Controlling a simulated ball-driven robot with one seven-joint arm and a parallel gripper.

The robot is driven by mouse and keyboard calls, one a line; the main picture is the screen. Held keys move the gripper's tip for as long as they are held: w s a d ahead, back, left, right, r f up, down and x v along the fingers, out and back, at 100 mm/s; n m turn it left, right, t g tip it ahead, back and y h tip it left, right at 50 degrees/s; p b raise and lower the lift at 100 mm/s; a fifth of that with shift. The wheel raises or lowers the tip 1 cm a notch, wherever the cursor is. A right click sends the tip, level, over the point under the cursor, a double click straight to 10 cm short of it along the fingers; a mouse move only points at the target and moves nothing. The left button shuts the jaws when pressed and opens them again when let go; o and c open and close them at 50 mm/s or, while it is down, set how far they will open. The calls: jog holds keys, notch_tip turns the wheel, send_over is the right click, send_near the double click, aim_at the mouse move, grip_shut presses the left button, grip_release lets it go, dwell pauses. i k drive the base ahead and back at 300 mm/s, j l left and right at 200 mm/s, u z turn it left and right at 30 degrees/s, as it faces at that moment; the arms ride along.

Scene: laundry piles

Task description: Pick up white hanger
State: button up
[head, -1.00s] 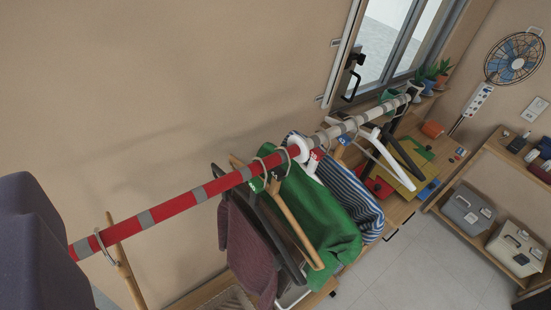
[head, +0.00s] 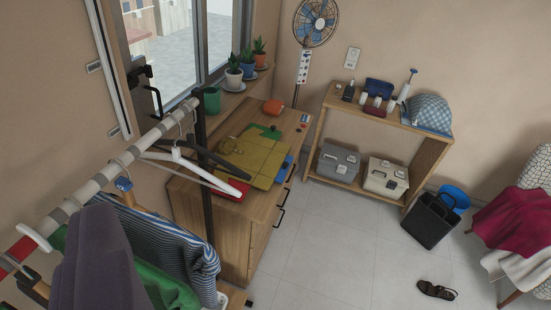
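A bare white hanger (head: 205,176) hangs by its hook from the striped rod, near the rod's far end. Its shoulders slope towards the lower right, in front of the wooden cabinet. A dark hanger (head: 172,157) hangs close by and overlaps it in the view. Another white hook (head: 33,238) sits nearer on the rod, among the clothes; most of what is below it is hidden. My gripper's fingers do not show.
The rod (head: 93,186) ends at a dark upright post (head: 202,165). Striped (head: 172,240) and green (head: 160,290) garments hang nearer. The wooden cabinet (head: 236,235) bears folded clothes (head: 255,157). A shelf (head: 425,168) with boxes stands beyond. The tiled floor (head: 340,255) is mostly clear.

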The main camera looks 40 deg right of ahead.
aim_at(176, 157)
jog(key=z, duration=2.7)
jog(key=u, duration=2.7)
jog(key=i+l+u, duration=0.2)
jog(key=l+u, duration=0.15)
jog(key=u, duration=0.15)
jog(key=i+l+u, duration=0.15)
jog(key=l+u, duration=0.35)
jog(key=j, duration=0.15)
